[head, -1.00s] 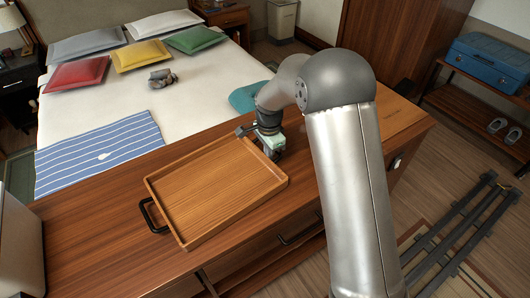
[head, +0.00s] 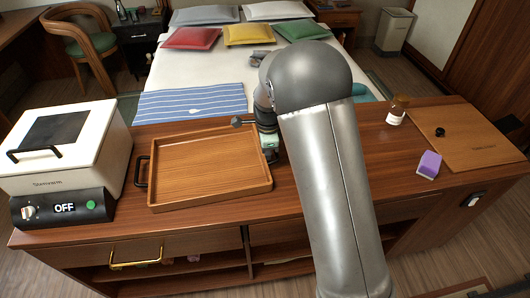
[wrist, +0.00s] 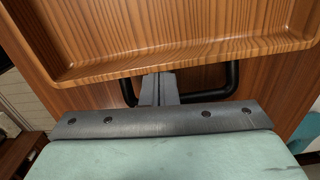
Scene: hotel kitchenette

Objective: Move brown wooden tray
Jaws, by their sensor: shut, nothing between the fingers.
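The brown wooden tray (head: 208,165) lies flat on the wooden counter, with a raised rim and a black handle (head: 140,171) at its left end. Its rim and floor also fill the top of the wrist view (wrist: 170,30). My gripper (head: 270,153) is at the tray's right end, partly hidden by my arm in the head view. In the wrist view, my gripper's fingers (wrist: 158,88) are shut and empty. They overlap the middle of the black handle (wrist: 234,82) at this end; whether they touch it is unclear.
A white appliance (head: 75,140) with a control box reading OFF (head: 62,208) stands close left of the tray. A jar (head: 397,110), a purple-and-white item (head: 429,165) and a wooden board (head: 465,135) are at the right. The bed (head: 220,65) is behind the counter.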

